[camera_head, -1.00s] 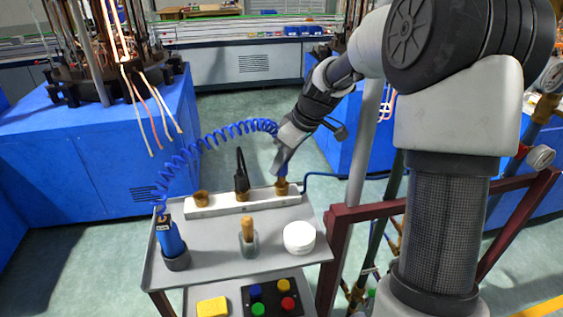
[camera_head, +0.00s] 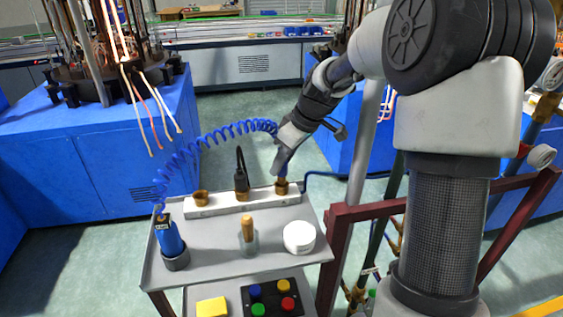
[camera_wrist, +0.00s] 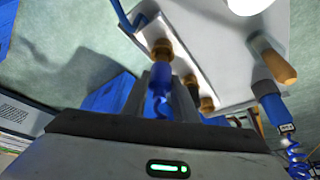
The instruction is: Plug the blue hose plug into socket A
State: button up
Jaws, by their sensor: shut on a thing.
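My gripper (camera_head: 282,168) is shut on the blue hose plug (camera_wrist: 161,76) over the right-hand end of the white socket bar (camera_head: 219,205). In the wrist view the plug stands between my fingers (camera_wrist: 163,98), its front end at a brass socket (camera_wrist: 162,48). I cannot tell how deep it sits. In the head view that brass socket (camera_head: 281,187) is just below my fingertips. A black plug (camera_head: 241,182) stands in the middle socket. The left brass socket (camera_head: 201,198) is empty. No socket letters are readable. The coiled blue hose (camera_head: 205,143) arches left from my gripper.
A button box (camera_head: 272,299) and yellow sponge (camera_head: 212,307) are lower. A maroon frame (camera_head: 338,235) stands right.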

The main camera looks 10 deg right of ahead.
jog(key=shift+f+b, duration=1.05)
jog(key=shift+f, duration=0.25)
dwell(0.4)
jog(key=o, duration=1.2)
jog(key=shift+c, duration=0.2)
jog(key=shift+r, duration=0.1)
jog(key=shift+r+p, duration=2.95)
jog(key=shift+r, duration=1.55)
